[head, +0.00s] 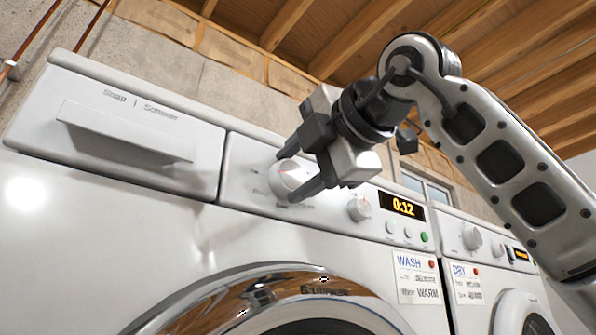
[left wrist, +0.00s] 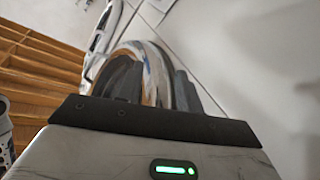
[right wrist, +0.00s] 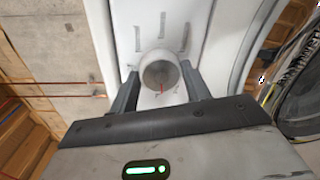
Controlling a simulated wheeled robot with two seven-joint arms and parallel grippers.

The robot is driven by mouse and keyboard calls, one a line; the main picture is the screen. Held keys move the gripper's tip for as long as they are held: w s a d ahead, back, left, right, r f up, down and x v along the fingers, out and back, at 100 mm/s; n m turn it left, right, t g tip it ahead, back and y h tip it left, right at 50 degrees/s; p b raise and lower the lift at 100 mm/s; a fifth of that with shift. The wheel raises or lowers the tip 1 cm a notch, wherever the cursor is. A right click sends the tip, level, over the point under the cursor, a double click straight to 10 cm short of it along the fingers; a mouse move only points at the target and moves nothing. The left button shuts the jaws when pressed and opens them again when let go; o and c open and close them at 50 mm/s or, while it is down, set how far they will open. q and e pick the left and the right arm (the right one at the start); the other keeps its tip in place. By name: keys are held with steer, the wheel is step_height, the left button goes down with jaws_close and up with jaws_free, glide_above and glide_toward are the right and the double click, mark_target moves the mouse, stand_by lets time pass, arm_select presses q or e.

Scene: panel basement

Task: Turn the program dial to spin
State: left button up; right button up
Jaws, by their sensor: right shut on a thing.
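The program dial (head: 284,178) is a large round white knob on the washer's front panel. My right gripper (head: 289,175) is shut on it, one finger on either side. In the right wrist view the dial (right wrist: 160,72) sits between the fingers of my right gripper (right wrist: 159,82). A red mark shows at its lower edge there. The labels around it are too small to read. My left gripper (left wrist: 155,78) shows only in the left wrist view, its two fingers apart with nothing between them.
A drawer (head: 128,133) is left of the dial. A smaller knob (head: 359,209), a 0:12 display (head: 402,205) and buttons lie to the right. Below are a WASH card (head: 417,277) and the round chrome-rimmed door (head: 290,285). A dryer (head: 478,240) stands at the right.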

steer(key=shift+m, duration=0.6)
steer(key=o, duration=1)
steer(key=shift+c, duration=0.2)
steer(key=v, duration=1.6)
